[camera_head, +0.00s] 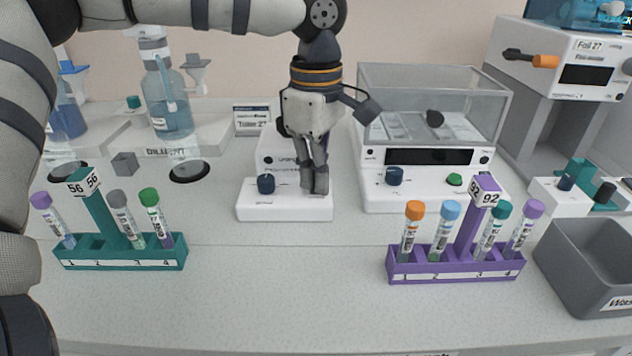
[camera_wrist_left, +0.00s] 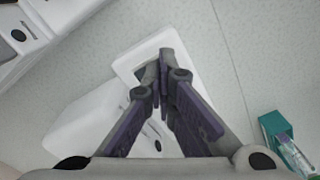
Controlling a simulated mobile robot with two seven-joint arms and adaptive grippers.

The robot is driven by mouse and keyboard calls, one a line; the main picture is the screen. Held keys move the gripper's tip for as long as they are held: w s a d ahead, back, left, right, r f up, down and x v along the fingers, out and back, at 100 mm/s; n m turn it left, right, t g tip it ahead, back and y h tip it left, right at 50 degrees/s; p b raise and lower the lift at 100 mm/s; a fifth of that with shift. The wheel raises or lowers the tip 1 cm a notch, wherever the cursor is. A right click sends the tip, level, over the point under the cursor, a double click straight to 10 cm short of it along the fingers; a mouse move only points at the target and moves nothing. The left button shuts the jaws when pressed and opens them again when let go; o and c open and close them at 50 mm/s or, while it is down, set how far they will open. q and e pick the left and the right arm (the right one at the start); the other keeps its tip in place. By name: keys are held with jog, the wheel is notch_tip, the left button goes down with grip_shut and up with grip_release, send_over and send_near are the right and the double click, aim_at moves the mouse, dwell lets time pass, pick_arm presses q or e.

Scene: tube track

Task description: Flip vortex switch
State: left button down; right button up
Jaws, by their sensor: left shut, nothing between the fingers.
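A white bench device with a low front base (camera_head: 284,212) stands at the middle back of the bench and looks like the vortex mixer. A dark blue knob (camera_head: 265,184) sits on the left of its base. My left gripper (camera_head: 317,190) points down with shut, empty fingertips over the right part of this base. I cannot tell whether they touch it. In the left wrist view the shut fingers (camera_wrist_left: 165,62) are over the white device (camera_wrist_left: 126,68). No switch shows clearly; the fingers hide that part of the base.
A teal rack (camera_head: 122,262) with several tubes stands at left, a purple rack (camera_head: 456,273) with several tubes at right. A clear-lidded machine (camera_head: 432,157) stands right of the device. A grey bin (camera_head: 590,265) is at far right. The bench front is clear.

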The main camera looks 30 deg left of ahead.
pick_arm(q)
jog(key=shift+r, duration=3.4)
